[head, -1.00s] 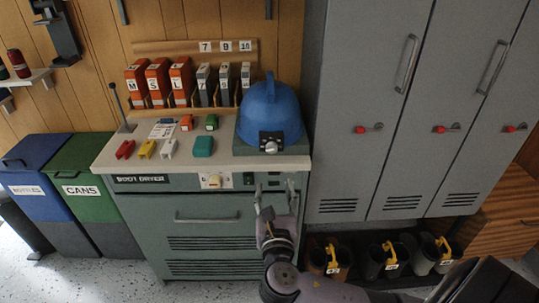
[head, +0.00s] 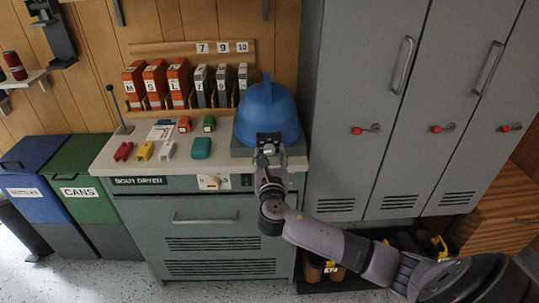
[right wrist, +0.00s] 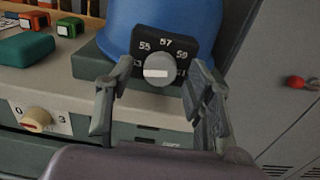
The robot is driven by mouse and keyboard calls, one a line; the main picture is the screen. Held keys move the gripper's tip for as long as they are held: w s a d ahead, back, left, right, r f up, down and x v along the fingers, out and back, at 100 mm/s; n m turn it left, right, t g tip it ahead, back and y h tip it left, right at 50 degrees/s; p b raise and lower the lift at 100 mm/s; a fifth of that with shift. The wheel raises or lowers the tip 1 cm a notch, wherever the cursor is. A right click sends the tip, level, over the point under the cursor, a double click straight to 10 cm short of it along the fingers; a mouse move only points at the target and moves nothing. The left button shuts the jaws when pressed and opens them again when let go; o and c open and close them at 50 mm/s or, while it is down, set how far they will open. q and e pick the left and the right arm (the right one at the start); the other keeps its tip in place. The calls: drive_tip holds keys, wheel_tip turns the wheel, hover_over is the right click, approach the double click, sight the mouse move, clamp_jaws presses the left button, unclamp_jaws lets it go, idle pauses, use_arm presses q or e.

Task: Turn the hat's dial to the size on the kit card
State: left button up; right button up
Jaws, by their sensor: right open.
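The blue hard hat (head: 268,108) sits on a grey-green block at the right end of the counter. Its grey dial (right wrist: 159,68) shows in the right wrist view on a black plate with 55, 57 and 59 readable; the outer numbers are partly covered. The dial's white bar lies nearly level. My right gripper (head: 268,139) is open in front of the hat, its fingers either side of the dial in the wrist view; contact cannot be told. A white card (head: 162,130), perhaps the kit card, lies on the counter, its text too small to read. My left gripper is out of view.
Several coloured blocks lie on the counter (head: 108,155) left of the hat. Labelled orange and grey binders (head: 155,84) stand behind. Grey lockers (head: 345,160) rise close on the right.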

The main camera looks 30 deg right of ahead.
clamp_jaws()
idle(0.6)
drive_tip(key=shift+m, duration=0.4)
drive_tip(key=m, duration=0.4)
drive_tip(key=shift+a+m+b, duration=0.1)
drive_tip(key=shift+m+b, duration=0.25)
drive_tip(key=shift+m, duration=0.05)
drive_tip(key=m+b, duration=0.1)
drive_tip(key=m, duration=0.3)
drive_tip(key=m+b, duration=0.2)
drive_tip(key=m, duration=0.3)
drive_tip(key=shift+m, duration=0.4)
drive_tip(key=m+b, duration=0.1)
drive_tip(key=m, duration=0.3)
drive_tip(key=shift+r+m, duration=0.1)
drive_tip(key=shift+m, duration=0.3)
